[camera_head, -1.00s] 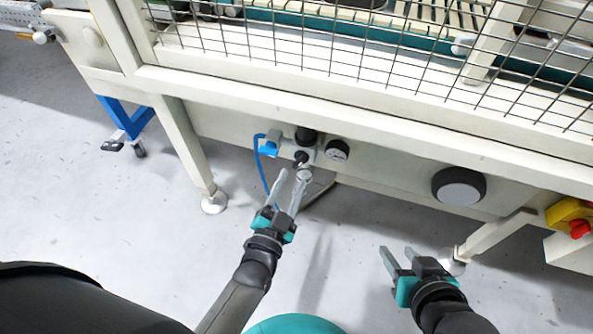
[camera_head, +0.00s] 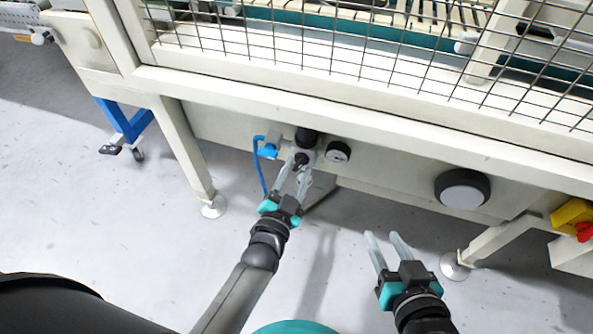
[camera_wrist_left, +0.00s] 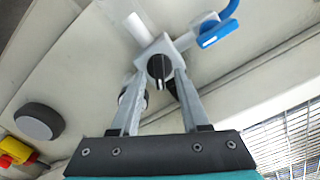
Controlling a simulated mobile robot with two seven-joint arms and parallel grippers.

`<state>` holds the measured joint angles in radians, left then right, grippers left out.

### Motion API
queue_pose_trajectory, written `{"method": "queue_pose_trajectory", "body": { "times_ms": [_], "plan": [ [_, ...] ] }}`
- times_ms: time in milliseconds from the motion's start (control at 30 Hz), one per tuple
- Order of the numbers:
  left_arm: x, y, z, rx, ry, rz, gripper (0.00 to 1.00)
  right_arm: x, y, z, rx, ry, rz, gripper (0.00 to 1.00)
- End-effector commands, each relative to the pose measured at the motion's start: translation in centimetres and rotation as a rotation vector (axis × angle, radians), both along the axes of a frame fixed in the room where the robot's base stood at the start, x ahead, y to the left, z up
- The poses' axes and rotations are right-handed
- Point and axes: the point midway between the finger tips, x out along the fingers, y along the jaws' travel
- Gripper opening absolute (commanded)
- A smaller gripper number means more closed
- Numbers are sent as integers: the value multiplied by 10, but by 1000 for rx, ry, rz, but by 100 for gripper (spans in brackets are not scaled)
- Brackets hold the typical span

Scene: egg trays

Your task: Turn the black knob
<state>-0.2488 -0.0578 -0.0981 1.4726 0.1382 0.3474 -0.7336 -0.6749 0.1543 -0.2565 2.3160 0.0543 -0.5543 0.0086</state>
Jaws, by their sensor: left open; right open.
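The black knob (camera_head: 301,159) is on a grey metal fitting under the machine's frame. In the left wrist view the knob (camera_wrist_left: 159,67) shows from the front, with a pale mark on its edge. My left gripper (camera_head: 299,165) is open, its fingertips close to the knob. In the left wrist view the two fingers of the left gripper (camera_wrist_left: 160,76) lie on either side of the knob; I cannot tell whether they touch it. My right gripper (camera_head: 383,236) is open and empty, lower and to the right, over the floor.
A blue valve handle (camera_head: 267,151) with a blue hose is left of the knob. A large black-rimmed disc (camera_head: 462,189) and a red button (camera_head: 584,231) are further right.

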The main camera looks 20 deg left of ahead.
Motion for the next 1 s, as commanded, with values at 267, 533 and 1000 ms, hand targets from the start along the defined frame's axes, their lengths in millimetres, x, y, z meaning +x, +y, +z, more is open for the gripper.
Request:
{"method": "queue_pose_trajectory", "body": {
  "times_ms": [267, 533, 1000],
  "plan": [
    [0, 0, 0, 0, 0, 0, 16, 0, 0, 0, 0, 1, 0, 45],
    [0, 0, 0, 0, 0, 0, 0, 0, 0, 0, -2, 1, 0, 45],
    [0, 0, 0, -18, 1, 0, 0, -2, -1, -2, -9, 20, 1, 45]
  ]
}}
